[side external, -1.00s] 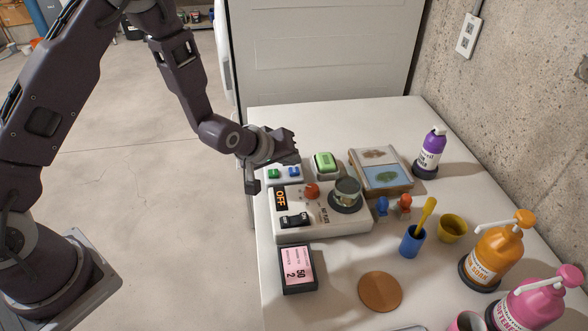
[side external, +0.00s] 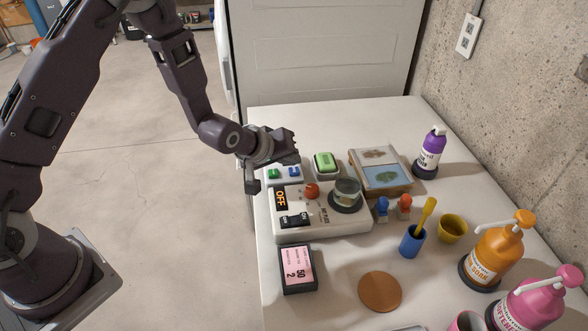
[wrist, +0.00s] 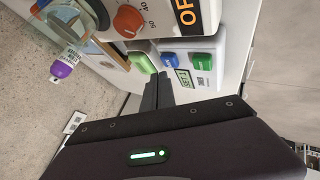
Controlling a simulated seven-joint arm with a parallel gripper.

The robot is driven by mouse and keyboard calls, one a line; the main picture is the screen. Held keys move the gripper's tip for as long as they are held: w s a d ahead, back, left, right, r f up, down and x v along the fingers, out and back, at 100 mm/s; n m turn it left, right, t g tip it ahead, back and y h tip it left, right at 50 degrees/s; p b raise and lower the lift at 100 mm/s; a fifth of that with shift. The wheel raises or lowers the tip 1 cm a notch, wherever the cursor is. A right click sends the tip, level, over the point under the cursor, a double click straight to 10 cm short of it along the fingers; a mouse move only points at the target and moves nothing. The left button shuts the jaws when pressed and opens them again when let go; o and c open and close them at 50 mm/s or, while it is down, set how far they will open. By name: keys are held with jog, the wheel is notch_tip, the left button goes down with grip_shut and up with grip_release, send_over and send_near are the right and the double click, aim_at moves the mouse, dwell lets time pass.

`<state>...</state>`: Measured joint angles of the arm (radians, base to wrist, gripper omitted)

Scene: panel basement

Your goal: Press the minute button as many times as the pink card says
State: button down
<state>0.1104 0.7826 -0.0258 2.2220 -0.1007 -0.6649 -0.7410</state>
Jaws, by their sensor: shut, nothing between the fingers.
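The pink card (side external: 297,266) stands in a dark frame at the table's front left; "50" and "2" are readable, the smaller print is not. A small white box (side external: 270,181) behind the OFF device has a green button (side external: 274,173) and a blue button (side external: 294,172). The wrist view shows its blue button (wrist: 168,58), green button (wrist: 201,60) and a small display (wrist: 183,78). I cannot read which is the minute button. My gripper (side external: 294,152) is shut and empty, just above and behind this box. Its dark fingers (wrist: 157,91) appear near the blue button in the wrist view.
The white device (side external: 322,224) with an orange OFF display, red knob and glass jar stands in front. A separate green button block (side external: 326,163) and a picture tray (side external: 405,190) are to the right. Stamps, cups and bottles fill the right side. A cork disc (side external: 380,291) lies in front.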

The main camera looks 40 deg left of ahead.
aim_at(291, 172)
jog(key=shift+f, duration=0.15)
dwell(0.7)
jog(key=shift+f, duration=0.25)
jog(key=shift+f, duration=0.5)
dwell(0.5)
jog(key=shift+r, duration=0.9)
jog(key=shift+r, duration=2.55)
